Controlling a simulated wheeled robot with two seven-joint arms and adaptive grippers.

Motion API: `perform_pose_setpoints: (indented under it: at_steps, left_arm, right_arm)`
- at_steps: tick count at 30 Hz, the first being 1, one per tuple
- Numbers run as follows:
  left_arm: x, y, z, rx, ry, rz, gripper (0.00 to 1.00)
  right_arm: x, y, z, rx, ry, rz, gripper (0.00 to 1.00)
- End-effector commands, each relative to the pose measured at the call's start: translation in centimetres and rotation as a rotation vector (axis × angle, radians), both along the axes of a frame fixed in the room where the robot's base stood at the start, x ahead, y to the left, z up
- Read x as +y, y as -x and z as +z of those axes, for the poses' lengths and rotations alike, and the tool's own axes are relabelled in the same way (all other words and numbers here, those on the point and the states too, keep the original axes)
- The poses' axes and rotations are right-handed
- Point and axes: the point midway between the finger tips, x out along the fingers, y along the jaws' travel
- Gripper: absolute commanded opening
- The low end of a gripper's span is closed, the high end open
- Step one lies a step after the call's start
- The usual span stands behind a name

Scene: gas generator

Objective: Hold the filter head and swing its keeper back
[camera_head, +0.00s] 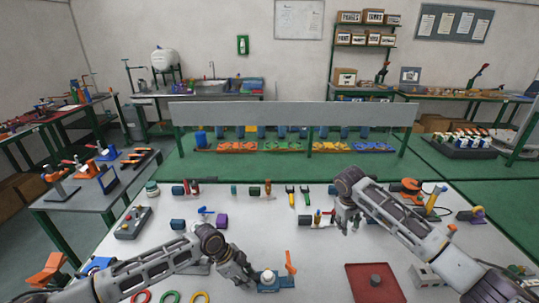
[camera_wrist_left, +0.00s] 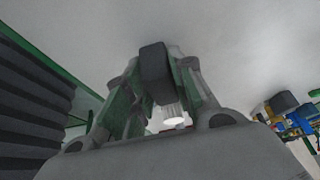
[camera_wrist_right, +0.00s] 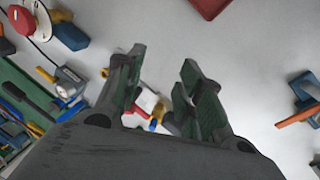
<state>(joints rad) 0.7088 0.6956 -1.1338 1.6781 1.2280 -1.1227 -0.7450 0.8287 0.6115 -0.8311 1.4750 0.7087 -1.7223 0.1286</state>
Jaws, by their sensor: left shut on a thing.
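The filter head, a pale round cap (camera_head: 268,277), sits on a small blue base at the front of the white table. An orange lever, seemingly its keeper (camera_head: 290,262), stands up at the right; it also shows in the right wrist view (camera_wrist_right: 300,114). My left gripper (camera_head: 249,281) is at the left side of the cap, shut on the filter head. In the left wrist view a dark block (camera_wrist_left: 153,72) and a pale ribbed part (camera_wrist_left: 173,117) lie between the fingers, partly hidden. My right gripper (camera_head: 346,226) is open and empty, behind and right of the keeper.
A red tray (camera_head: 357,288) lies right of the keeper, with a grey box (camera_head: 427,276) beyond. Small colored fittings (camera_head: 318,218) lie close to my right gripper. Coloured rings (camera_head: 171,297) lie at the front left. The table between the right gripper and the keeper is clear.

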Motion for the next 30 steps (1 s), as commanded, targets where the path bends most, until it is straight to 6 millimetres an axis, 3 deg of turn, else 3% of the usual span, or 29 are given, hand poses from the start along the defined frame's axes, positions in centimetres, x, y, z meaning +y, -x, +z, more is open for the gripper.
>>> perform_pose_setpoints:
  at_steps: [8, 18, 24, 30]
  left_arm:
    - [0.0, 0.0, 0.0, -0.001, 0.0, 0.0, 0.0]
    - [0.0, 0.0, 0.0, -0.001, 0.0, 0.0, 0.0]
    - [0.0, 0.0, 0.0, -0.001, 0.0, 0.0, 0.0]
    - [0.0, 0.0, 0.0, 0.0, 0.0, 0.0, 0.0]
  right_arm:
    - [8.0, 2.4, 1.5, 0.034, -0.071, 0.134, 0.38]
    - [16.5, 7.7, 2.9, 0.103, -0.136, 0.301, 0.38]
    - [19.9, 11.0, 3.4, 0.149, -0.159, 0.385, 0.38]
    - [21.4, 12.7, 3.6, 0.174, -0.168, 0.423, 0.38]
